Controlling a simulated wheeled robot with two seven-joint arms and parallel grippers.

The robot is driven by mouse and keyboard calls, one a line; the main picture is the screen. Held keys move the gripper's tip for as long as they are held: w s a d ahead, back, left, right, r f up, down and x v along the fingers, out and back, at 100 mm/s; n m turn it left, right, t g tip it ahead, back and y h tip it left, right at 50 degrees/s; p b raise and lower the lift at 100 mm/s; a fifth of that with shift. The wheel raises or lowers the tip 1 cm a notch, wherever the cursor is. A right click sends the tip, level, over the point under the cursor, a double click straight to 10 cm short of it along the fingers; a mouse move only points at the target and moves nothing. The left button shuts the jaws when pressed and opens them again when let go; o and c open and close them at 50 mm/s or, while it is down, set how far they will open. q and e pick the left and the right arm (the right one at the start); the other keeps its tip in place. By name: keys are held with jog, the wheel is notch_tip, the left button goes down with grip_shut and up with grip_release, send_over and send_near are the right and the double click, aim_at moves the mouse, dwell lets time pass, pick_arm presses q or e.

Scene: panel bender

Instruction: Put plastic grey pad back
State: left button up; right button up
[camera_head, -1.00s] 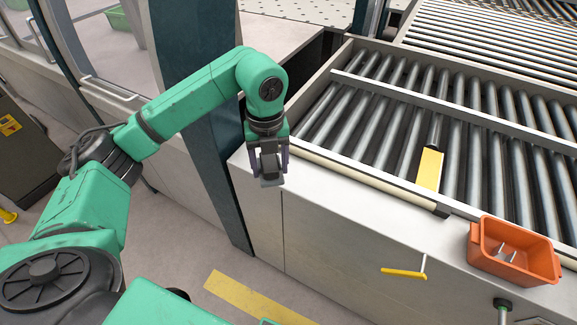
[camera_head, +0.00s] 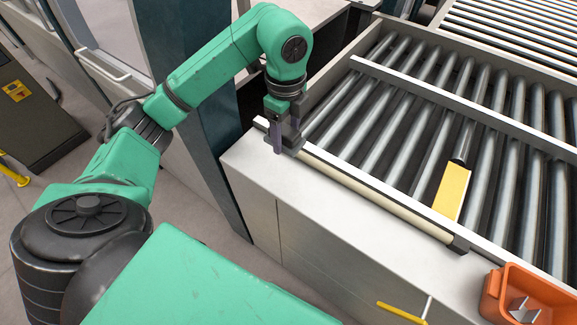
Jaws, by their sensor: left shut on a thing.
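My left gripper (camera_head: 286,136) points down at the near left corner of the roller conveyor. It is shut on the grey pad (camera_head: 291,141), a small dark grey block that is partly hidden by the fingers. The pad is at the left end of the cream rail (camera_head: 375,198) along the conveyor's front edge. I cannot tell whether the pad touches the rail or sits fully on it. A similar dark end piece (camera_head: 458,244) is at the rail's right end. My right gripper is out of view.
The roller conveyor (camera_head: 400,130) fills the right, with a yellow plate (camera_head: 452,190) among its rollers. An orange bin (camera_head: 530,295) with metal pieces stands at lower right, near a yellow handle (camera_head: 400,314). A dark blue post (camera_head: 215,150) rises close behind my left arm.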

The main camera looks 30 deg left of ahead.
pick_arm(q)
send_over(287, 173)
notch_tip(287, 173, down, 6)
jog(key=r, duration=0.1)
notch_tip(287, 173, down, 7)
jog(key=shift+w+f+p, duration=0.1)
jog(key=shift+f+p, duration=0.05)
jog(key=shift+p, duration=1)
jog(key=shift+f, duration=0.5)
jog(key=o, duration=1.3)
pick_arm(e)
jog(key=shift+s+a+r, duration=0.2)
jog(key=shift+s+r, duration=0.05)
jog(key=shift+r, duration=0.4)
